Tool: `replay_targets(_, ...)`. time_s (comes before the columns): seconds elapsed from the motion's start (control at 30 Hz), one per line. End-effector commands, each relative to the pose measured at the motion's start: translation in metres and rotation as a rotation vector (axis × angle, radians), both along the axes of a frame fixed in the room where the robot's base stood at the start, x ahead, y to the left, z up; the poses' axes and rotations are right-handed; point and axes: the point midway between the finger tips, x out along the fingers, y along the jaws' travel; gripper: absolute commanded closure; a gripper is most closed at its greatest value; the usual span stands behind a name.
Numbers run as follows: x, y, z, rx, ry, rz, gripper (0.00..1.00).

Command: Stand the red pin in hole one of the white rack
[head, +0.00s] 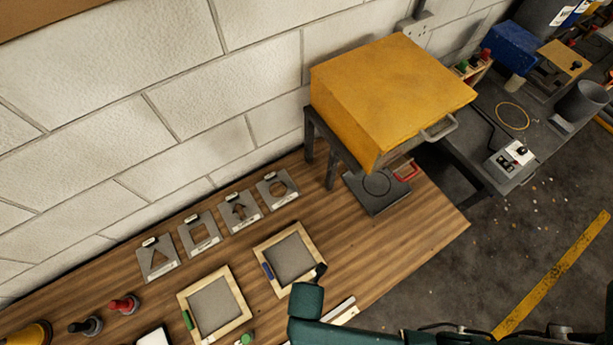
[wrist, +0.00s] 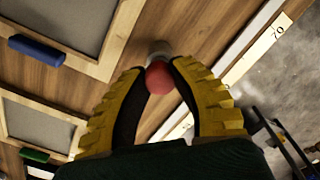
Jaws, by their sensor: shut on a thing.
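In the wrist view my gripper (wrist: 159,72) has its two yellow, ribbed fingers closed around a round red top, which I take to be the red pin (wrist: 158,80). A short grey part shows just past the red top; the rest of it is hidden. It is over the wooden table, between a framed grey panel and a white strip at the table edge. In the head view my green arm hides the gripper and what it holds. I cannot make out the white rack or its holes for certain.
Two wood-framed grey panels (head: 292,258) (head: 214,306) lie on the table. A red-topped piece (head: 124,304) and a black-topped piece (head: 84,326) stand at lower left. Several grey shape plates (head: 203,234) line the wall. A yellow box (head: 390,90) stands at the far end.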

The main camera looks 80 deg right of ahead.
Motion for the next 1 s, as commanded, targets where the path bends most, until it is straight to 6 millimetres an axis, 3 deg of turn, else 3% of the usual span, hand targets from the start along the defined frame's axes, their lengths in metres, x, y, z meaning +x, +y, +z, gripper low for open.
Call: replay_targets(1.0,0.0,0.0,0.013,0.0,0.0,0.0,1.0)
